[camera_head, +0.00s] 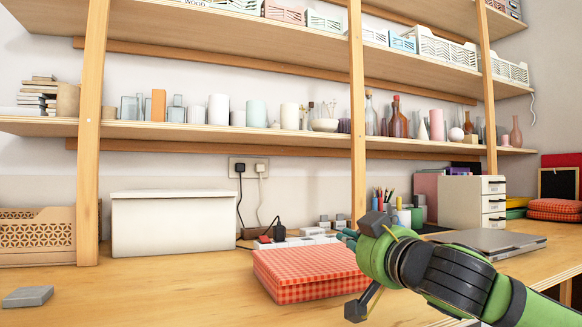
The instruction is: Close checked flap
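A red checked box (308,268) sits on the wooden table in the middle of the view. Its checked top lies flat or nearly flat over the body. I cannot tell whether a small gap is left under the flap. My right gripper (366,266) comes in from the right, beside the box's right end, with its fingers spread apart and nothing seen between them. It hides part of the box's right side; I cannot tell whether it touches. My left gripper is not in view.
A white lidded box (173,222) and a wooden crate (38,236) stand at left, with a grey block (28,296) in front. A laptop (490,241) and a white drawer unit (472,203) are at right. Shelf posts rise behind the checked box.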

